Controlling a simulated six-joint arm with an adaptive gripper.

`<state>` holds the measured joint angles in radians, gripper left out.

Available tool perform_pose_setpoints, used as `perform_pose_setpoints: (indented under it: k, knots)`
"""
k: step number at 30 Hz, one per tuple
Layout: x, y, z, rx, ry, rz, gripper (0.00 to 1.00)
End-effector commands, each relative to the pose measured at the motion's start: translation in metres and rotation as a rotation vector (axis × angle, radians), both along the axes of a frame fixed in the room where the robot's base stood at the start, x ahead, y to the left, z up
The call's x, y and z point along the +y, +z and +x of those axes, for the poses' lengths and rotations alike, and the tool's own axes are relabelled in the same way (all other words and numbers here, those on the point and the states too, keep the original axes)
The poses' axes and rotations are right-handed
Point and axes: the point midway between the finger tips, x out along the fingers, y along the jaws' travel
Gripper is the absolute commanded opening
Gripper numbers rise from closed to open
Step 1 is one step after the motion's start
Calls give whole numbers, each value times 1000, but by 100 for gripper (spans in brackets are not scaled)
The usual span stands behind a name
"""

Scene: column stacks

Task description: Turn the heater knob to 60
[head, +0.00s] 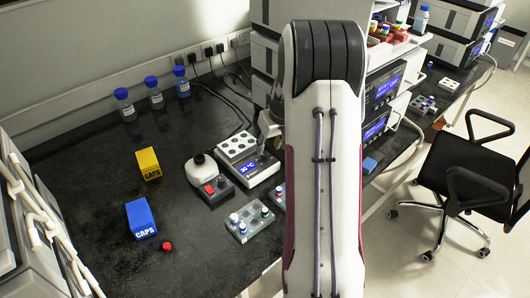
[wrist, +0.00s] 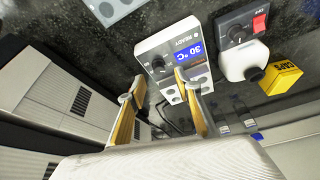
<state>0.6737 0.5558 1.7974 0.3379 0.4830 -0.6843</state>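The heater (head: 262,176) is a white block unit with round wells on top, and its blue display reads 30 °C. In the wrist view the heater (wrist: 150,44) shows upside down, with the word READY beside the display (wrist: 188,52). Its dark knob (wrist: 157,63) sits on the panel beside the display, partly blurred; I cannot read its pointer. My gripper (wrist: 159,84) is open and empty, its two yellowish fingers apart in front of the heater, with the knob beyond the gap between them. Touch with the knob cannot be made out. In the head view my arm hides most of my gripper.
A white device with a red switch (head: 209,188) stands left of the heater. A vial rack (head: 250,222) is in front. Yellow (head: 148,163) and blue (head: 141,218) caps boxes, a red cap (head: 167,246) and several blue-capped bottles stand further left. Instrument stacks flank the bench.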

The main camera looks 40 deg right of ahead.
Motion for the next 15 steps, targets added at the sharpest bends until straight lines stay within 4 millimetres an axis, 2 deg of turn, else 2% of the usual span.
perform_pose_setpoints:
  k: [3, 15]
  knots:
    - [-5, 5, 7, -26, -4, -18, 34]
    - [-5, 5, 7, -26, 1, -22, 34]
